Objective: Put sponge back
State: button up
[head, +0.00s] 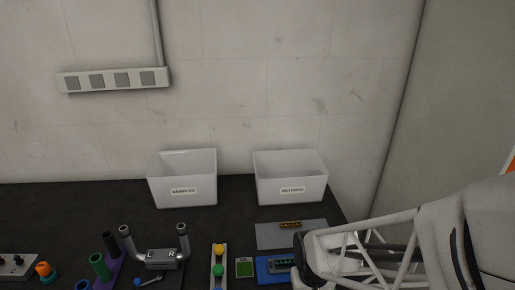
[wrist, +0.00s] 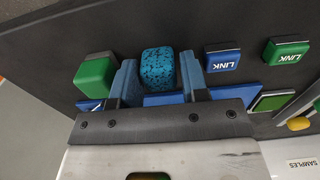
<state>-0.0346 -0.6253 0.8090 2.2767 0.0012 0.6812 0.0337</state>
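The sponge (wrist: 158,68) is a blue block with dark speckles. In the wrist view it lies between the two fingers of my gripper (wrist: 157,72), with a narrow gap showing on each side near the fingertips. My gripper looks open around it. A flat blue tray or mat (wrist: 165,98) shows just on the near side of the sponge, partly hidden by my fingers. In the head view a blue tray or mat (head: 264,275) lies at the bottom, left of my arm. My fingers and the sponge cannot be clearly made out there.
A green block (wrist: 95,74) is just left of my left finger. Blue (wrist: 222,60) and green (wrist: 287,51) LINK blocks stand to the right. White bins marked SAMPLES (head: 183,190) and RETURNS (head: 292,190) stand at the back. A grey mat (head: 275,240) lies before RETURNS.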

jog(key=shift+o, duration=1.2)
jog(key=shift+r, duration=0.15)
notch_tip(320, 180, up, 12)
jog(key=shift+r, duration=0.1)
jog(key=s+r+t, duration=0.1)
jog(key=s+r, duration=0.1)
jog(key=r, duration=0.4)
jog(key=s+d+r+t, duration=0.1)
jog(key=s+r, duration=0.1)
jog(key=r, duration=0.4)
jog(key=shift+s+d+r+t, duration=0.25)
jog(key=shift+s+d+t, duration=0.05)
jog(key=shift+s, duration=0.1)
